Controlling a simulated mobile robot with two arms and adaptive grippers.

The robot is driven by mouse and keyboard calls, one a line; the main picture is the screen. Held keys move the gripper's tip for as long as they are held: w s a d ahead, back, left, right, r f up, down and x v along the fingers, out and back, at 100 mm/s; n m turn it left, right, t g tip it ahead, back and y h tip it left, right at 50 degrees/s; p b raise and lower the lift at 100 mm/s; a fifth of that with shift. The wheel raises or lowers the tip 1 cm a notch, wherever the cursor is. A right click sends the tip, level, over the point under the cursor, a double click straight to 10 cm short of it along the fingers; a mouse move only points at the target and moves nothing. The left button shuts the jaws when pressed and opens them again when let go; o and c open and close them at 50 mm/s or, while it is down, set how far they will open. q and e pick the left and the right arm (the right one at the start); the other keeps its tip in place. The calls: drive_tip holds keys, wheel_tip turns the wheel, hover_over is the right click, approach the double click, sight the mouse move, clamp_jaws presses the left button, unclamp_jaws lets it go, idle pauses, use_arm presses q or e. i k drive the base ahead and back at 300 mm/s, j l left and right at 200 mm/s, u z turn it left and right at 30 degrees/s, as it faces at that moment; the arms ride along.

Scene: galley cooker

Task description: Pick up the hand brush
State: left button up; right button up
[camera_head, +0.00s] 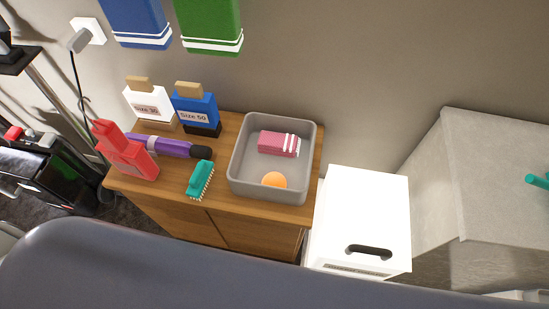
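A grey bin (236,164) holds a pink striped cloth (278,144) and an orange ball (274,180). A purple tool (168,146), red bottle (128,155), white box (150,106) and blue box (195,108) crowd the left. A white box with a handle slot (362,213) stands right.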

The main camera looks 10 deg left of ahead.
sight(199, 178)
drive_tip(key=j+u, duration=0.2)
drive_tip(key=u, duration=0.8)
drive_tip(key=j+z, duration=0.25)
drive_tip(key=j, duration=0.35)
drive_tip(key=k+j+z, duration=0.2)
drive_tip(key=j, duration=0.4)
drive_tip(key=i, duration=0.1)
